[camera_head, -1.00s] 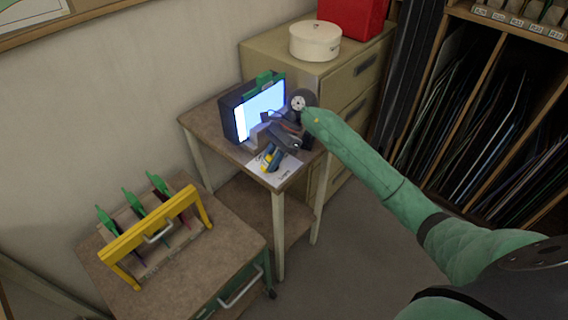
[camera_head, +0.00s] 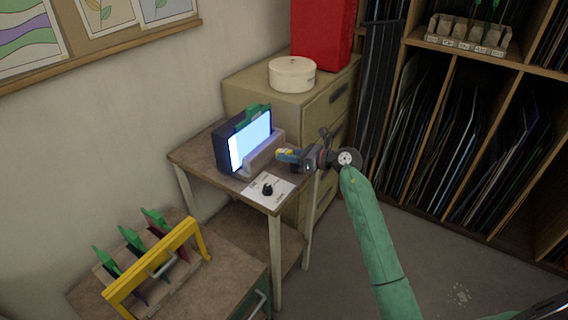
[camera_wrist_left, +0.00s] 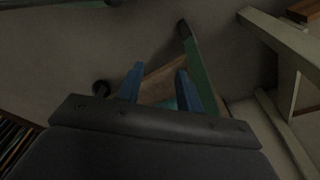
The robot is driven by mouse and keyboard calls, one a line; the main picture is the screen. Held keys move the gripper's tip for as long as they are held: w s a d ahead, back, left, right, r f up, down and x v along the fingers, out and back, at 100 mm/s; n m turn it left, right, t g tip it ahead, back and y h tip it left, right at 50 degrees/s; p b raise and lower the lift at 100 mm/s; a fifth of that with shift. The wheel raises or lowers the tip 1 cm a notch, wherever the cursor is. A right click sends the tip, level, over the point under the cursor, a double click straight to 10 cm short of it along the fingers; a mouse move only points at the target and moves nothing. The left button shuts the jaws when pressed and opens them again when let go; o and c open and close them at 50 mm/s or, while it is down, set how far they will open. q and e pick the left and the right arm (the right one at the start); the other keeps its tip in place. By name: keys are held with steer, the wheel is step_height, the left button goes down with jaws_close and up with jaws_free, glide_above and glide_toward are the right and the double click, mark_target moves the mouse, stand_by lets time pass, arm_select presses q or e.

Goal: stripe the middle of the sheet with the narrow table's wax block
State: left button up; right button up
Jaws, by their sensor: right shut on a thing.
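My right gripper (camera_head: 288,155) is at the narrow table (camera_head: 204,152), with its fingers pointing left. It is shut on a small yellow thing (camera_head: 284,152), which looks like the wax block but is mostly hidden by the blue fingers. It is held above the table, right of the lit panel. The bright white-blue sheet (camera_head: 251,139) stands upright in a dark frame with a green clip on top, apart from the gripper. My left gripper (camera_wrist_left: 160,72) shows in the left wrist view, its blue fingers apart and nothing between them.
A white card (camera_head: 281,186) with a black knob (camera_head: 267,190) lies at the table's front. A yellow-handled rack (camera_head: 150,262) with green-handled tools stands on a lower cabinet at left. A drawer cabinet (camera_head: 255,95) with a round tin (camera_head: 292,73) stands behind.

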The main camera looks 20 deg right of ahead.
mark_target(278, 149)
steer(key=shift+y, duration=0.3)
steer(key=shift+a+t, duration=0.15)
steer(key=shift+t, duration=0.15)
steer(key=shift+w+d+x, duration=0.1)
steer(key=shift+w+x, duration=0.05)
steer(key=shift+x, duration=0.7)
steer(key=shift+w+d+x, duration=0.1)
steer(key=shift+d+x, duration=0.05)
steer(key=shift+x, duration=0.75)
arm_select(q)
steer(key=shift+s+a+f, duration=0.15)
steer(key=shift+a+f, duration=0.05)
steer(key=shift+f, duration=0.45)
arm_select(e)
steer(key=shift+w+r, duration=0.1)
steer(key=shift+r, duration=0.1)
steer(key=shift+a, duration=0.1)
